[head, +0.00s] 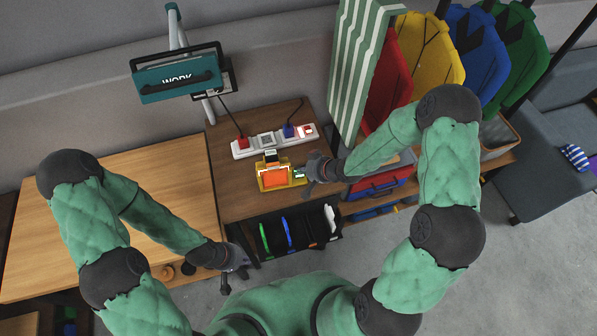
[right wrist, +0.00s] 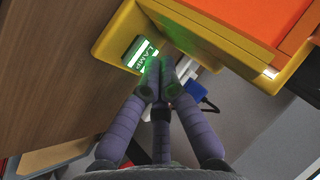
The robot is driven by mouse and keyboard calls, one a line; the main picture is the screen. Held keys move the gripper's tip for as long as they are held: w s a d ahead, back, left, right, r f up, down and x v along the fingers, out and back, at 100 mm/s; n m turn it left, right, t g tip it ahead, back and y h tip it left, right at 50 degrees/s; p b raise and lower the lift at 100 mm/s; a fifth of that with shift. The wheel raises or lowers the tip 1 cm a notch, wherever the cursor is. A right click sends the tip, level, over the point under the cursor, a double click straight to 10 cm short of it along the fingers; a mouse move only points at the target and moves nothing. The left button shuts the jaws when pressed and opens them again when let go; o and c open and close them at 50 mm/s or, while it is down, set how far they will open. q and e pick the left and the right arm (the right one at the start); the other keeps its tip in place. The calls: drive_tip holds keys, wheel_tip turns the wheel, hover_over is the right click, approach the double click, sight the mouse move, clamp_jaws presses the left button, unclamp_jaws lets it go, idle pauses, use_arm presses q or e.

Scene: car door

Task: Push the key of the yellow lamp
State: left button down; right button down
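The yellow lamp (head: 264,187) stands on the brown table, with an orange panel facing up. It fills the top right of the right wrist view (right wrist: 215,45). Its key (right wrist: 140,52), glowing green and marked LAMP, sits on the lamp's side; a small green patch shows there in the head view (head: 299,175). My right gripper (head: 306,174) is at the lamp's right side. In the right wrist view its fingers (right wrist: 160,78) are together and empty, their tips close by the key; contact cannot be told. My left gripper (head: 238,275) hangs low, away from the lamp, its fingers unclear.
A white power strip (head: 254,147) with red and blue plugs lies behind the lamp. A teal WORK sign (head: 178,88) stands at the back left. A black rack (head: 300,240) is at the table's front. A striped board (head: 360,60) and coloured chairs stand right. The left wooden table (head: 110,215) is mostly clear.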

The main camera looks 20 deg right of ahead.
drive_tip(key=shift+r+p, duration=2.85)
drive_tip(key=shift+r, duration=0.2)
drive_tip(key=shift+f, duration=0.1)
